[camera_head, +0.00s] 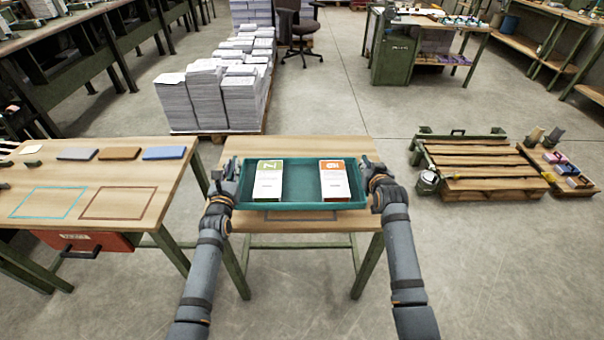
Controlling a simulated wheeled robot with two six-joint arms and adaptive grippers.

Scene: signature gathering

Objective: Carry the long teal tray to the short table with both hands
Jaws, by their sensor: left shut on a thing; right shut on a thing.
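The long teal tray (302,205) is at the short wooden table (300,149), over its near part and close to the front edge. I cannot tell whether it rests on the top or hangs just above it. Two upright-labelled stacks lie in it: one with a green band (268,181) on the left and one with an orange band (335,181) on the right. My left gripper (232,180) is shut on the tray's left end. My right gripper (372,178) is shut on its right end. The fingertips are partly hidden.
A long table (115,183) with teal and brown outlines and several coloured blocks stands at the left. A pallet of paper stacks (215,95) is behind the short table. A wooden pallet (475,160) lies on the floor at the right. Open floor lies right of the short table.

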